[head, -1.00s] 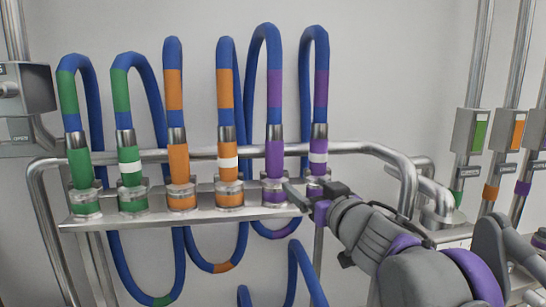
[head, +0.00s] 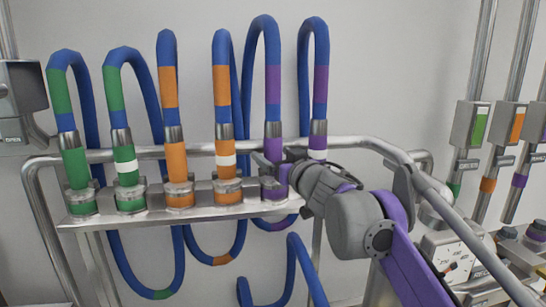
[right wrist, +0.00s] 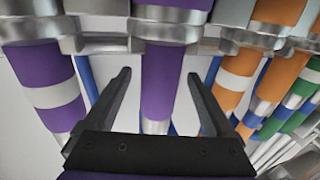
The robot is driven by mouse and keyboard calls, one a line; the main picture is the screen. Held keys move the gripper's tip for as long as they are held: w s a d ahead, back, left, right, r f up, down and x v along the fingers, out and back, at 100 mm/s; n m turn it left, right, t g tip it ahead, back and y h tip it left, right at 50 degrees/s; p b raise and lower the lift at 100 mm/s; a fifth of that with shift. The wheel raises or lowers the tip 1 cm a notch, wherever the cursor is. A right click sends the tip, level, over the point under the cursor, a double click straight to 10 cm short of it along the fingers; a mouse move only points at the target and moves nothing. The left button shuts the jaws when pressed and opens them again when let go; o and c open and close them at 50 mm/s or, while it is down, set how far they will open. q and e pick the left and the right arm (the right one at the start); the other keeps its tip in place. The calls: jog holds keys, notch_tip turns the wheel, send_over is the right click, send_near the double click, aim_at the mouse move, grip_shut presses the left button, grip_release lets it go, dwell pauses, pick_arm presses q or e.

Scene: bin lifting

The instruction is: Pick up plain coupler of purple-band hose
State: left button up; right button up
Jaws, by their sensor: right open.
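The purple-band hose has two couplers on the rack. The plain purple coupler (head: 274,152) stands upright in its socket, left of the white-striped purple coupler (head: 318,142), which my right arm partly hides. My right gripper (head: 271,171) is at the plain coupler in the head view. In the right wrist view my open gripper (right wrist: 158,74) has one finger on each side of the plain purple coupler (right wrist: 161,90), with gaps showing on both sides. The white-striped purple coupler (right wrist: 45,82) is outside the fingers at the left. My left gripper is not in view.
The metal rack shelf (head: 150,216) also holds orange couplers (head: 177,160) and green couplers (head: 75,168) to the left. A bent metal rail (head: 350,141) runs behind them. Blue hose loops hang below the shelf. Pipes with coloured tags (head: 479,130) stand at the right.

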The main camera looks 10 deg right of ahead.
jog(key=shift+w+a+f, duration=0.1)
jog(key=shift+w, duration=0.55)
jog(key=shift+s, duration=0.25)
jog(key=shift+c, duration=0.2)
jog(key=shift+s, duration=0.1)
jog(key=shift+c, duration=1.2)
grip_shut()
